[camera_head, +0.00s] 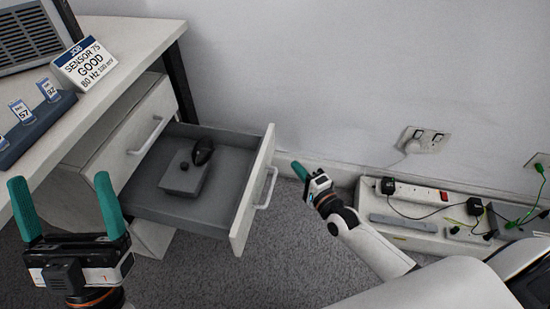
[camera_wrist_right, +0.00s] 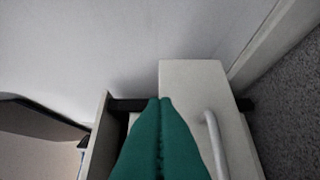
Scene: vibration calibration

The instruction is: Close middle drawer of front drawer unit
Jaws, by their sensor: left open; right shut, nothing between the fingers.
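The drawer unit (camera_head: 128,135) stands under the desk at the left in the head view. Its middle drawer (camera_head: 150,207) is pulled far out, with a white front panel (camera_head: 250,190) and a bar handle (camera_head: 267,188). A grey box-like object (camera_head: 184,180) with a dark rounded piece lies inside it. My right gripper (camera_head: 299,170) is shut and empty, to the right of the drawer front and apart from it in the head view. In the right wrist view its green fingers (camera_wrist_right: 160,135) are together, with the drawer front (camera_wrist_right: 195,85) and handle (camera_wrist_right: 216,145) beyond. My left gripper (camera_head: 62,205) is open and empty at lower left.
The desk (camera_head: 130,38) carries a sign (camera_head: 84,62), a blue rack of small tags (camera_head: 38,125) and a grilled device (camera_head: 30,38). A white trunking with a power strip (camera_head: 415,192) runs along the wall at right. Carpet (camera_head: 285,250) is clear before the drawer.

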